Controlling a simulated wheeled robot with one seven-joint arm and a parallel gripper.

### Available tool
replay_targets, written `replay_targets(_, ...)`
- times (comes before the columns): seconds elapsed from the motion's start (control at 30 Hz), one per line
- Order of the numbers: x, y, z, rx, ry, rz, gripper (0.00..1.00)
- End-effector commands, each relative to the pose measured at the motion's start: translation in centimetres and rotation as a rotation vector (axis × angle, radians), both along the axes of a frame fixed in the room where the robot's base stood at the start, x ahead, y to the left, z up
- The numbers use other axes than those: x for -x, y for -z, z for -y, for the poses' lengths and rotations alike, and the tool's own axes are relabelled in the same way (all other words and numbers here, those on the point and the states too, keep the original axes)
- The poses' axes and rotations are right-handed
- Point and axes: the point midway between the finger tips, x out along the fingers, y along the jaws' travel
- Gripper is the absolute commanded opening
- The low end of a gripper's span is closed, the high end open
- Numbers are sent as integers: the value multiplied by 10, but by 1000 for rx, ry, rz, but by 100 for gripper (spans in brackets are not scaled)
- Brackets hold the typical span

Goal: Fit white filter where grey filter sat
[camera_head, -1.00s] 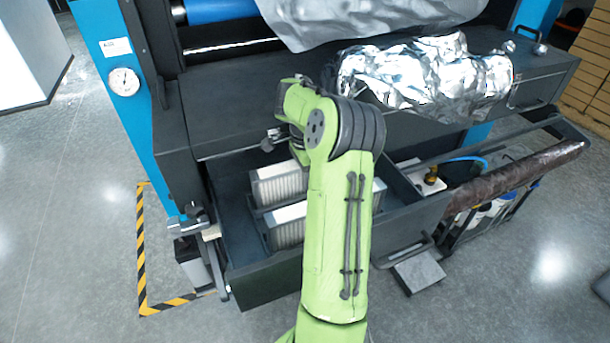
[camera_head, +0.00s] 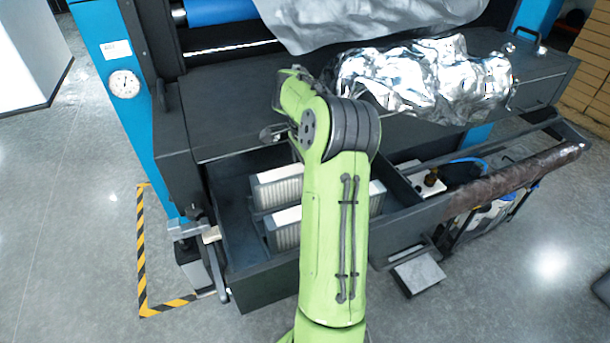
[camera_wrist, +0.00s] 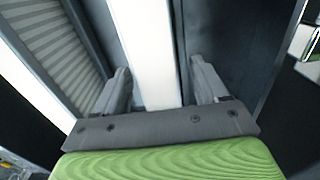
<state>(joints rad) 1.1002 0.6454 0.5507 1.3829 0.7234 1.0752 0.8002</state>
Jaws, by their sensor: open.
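Two pleated filters with pale tops sit side by side in the open drawer (camera_head: 240,226) in the head view: a rear one (camera_head: 281,188) and a front one (camera_head: 286,232). I cannot tell which is the white one and which the grey. In the wrist view, my gripper (camera_wrist: 160,76) is open, with one finger on each side of a long white strip (camera_wrist: 148,50). It looks like a filter's top edge; contact cannot be told. A grey pleated face (camera_wrist: 45,42) shows to its left. My fingers are hidden in the head view.
Crumpled silver foil (camera_head: 425,80) lies on the dark machine ledge (camera_head: 235,100) above the drawer. A brass fitting (camera_head: 432,178) is in the drawer's right part. A brown roll (camera_head: 520,178) sticks out at right. Open floor (camera_head: 90,220) lies at left.

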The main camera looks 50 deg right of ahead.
Motion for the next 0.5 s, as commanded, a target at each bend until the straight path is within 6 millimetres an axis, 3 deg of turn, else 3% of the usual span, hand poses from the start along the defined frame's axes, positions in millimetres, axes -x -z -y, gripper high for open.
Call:
replay_targets(0.1, -1, -39, 0, 5, 1, 2, 72)
replay_targets(0.23, -1, -70, 0, 2, 1, 0, 72)
replay_targets(0.33, 0, -85, 0, 0, 0, -1, 72)
replay_targets(0.5, 0, -91, 0, -2, 1, -1, 72)
